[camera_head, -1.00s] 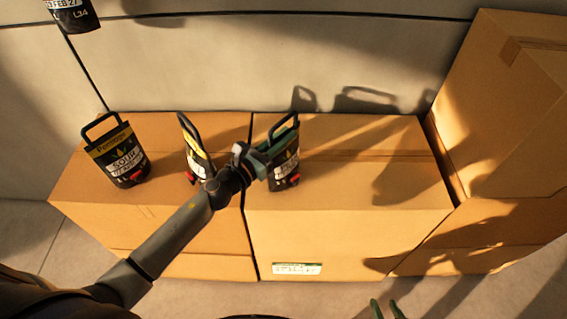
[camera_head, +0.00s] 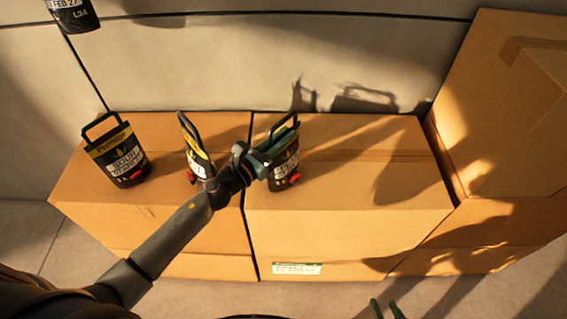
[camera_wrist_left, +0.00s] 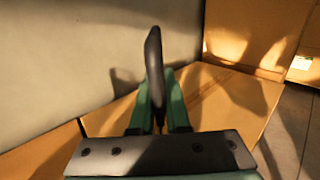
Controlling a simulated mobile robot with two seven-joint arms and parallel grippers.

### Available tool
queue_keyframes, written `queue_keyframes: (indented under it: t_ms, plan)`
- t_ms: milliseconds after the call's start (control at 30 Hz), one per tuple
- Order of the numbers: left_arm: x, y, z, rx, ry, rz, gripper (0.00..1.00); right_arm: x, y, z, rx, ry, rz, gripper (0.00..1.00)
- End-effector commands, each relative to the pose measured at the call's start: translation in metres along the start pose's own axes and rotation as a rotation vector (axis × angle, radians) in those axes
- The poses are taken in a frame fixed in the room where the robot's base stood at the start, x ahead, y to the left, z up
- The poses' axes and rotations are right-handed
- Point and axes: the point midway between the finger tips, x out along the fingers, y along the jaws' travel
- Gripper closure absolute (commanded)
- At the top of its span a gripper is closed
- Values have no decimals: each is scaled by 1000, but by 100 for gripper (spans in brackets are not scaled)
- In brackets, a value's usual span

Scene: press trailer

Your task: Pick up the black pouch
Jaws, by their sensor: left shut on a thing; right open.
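Several black pouches with loop handles stand on the boxes in the head view. My left gripper (camera_head: 262,160) is shut on the rightmost black pouch (camera_head: 285,165), which has a white label and a red cap near its base. The pouch is upright at the left part of the right box; a gap beneath it cannot be made out. In the left wrist view, its dark edge (camera_wrist_left: 154,65) rises between my green fingers (camera_wrist_left: 159,110). My right gripper (camera_head: 386,310) is open and empty at the bottom edge of the head view, only its green fingertips showing.
A second pouch (camera_head: 196,150) stands just left of my left wrist, partly hidden by it. A third pouch (camera_head: 118,155) stands on the left box (camera_head: 90,205). The right box (camera_head: 350,225) has clear top space to the right. Tall cartons (camera_head: 510,110) stand at right; a wall is behind.

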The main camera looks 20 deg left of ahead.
Motion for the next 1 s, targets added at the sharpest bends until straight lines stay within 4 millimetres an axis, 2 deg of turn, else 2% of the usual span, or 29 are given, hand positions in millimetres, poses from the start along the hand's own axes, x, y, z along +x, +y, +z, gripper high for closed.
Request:
queue_keyframes:
  t_ms: [667, 1000]
  plan:
    - [1, 1, 8, 2, -9, 0, 100, -2, 0, -2, 0, 1, 0, 58]
    - [1, 1, 34, 4, -11, -1, 100, -13, -1, -14, 0, 0, 0, 58]
